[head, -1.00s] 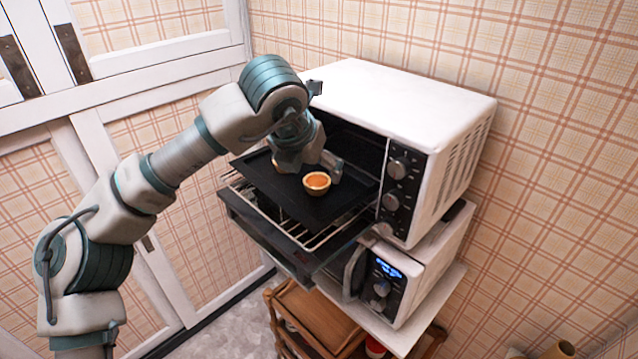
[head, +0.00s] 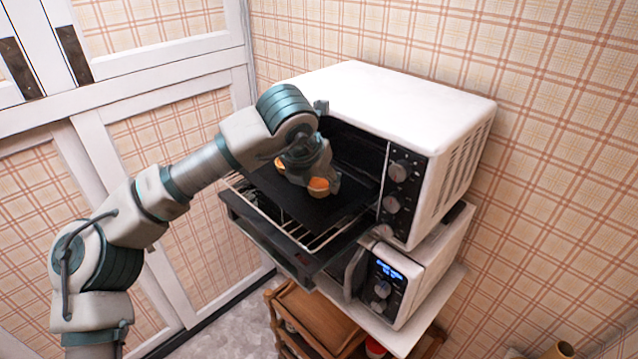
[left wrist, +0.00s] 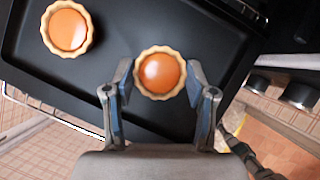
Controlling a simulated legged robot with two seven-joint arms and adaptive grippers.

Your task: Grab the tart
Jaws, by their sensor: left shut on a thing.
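An orange-filled tart (head: 318,188) with a pale crust sits between the fingers of my left gripper (head: 314,180) over the black baking tray (head: 304,212). In the left wrist view, this tart (left wrist: 160,73) shows between the two fingers of my left gripper (left wrist: 160,78), which is shut on it. A second tart (left wrist: 67,29) lies apart on the tray, at the upper left of the wrist view. In the head view the second tart (head: 279,164) is partly hidden behind my gripper. My right gripper is not in view.
The tray rests on a wire rack (head: 318,240) at the front of a white toaster oven (head: 405,105) with its door down. A microwave (head: 430,262) stands below it, above a wooden cart (head: 318,315). White panelled doors (head: 170,75) are at the left.

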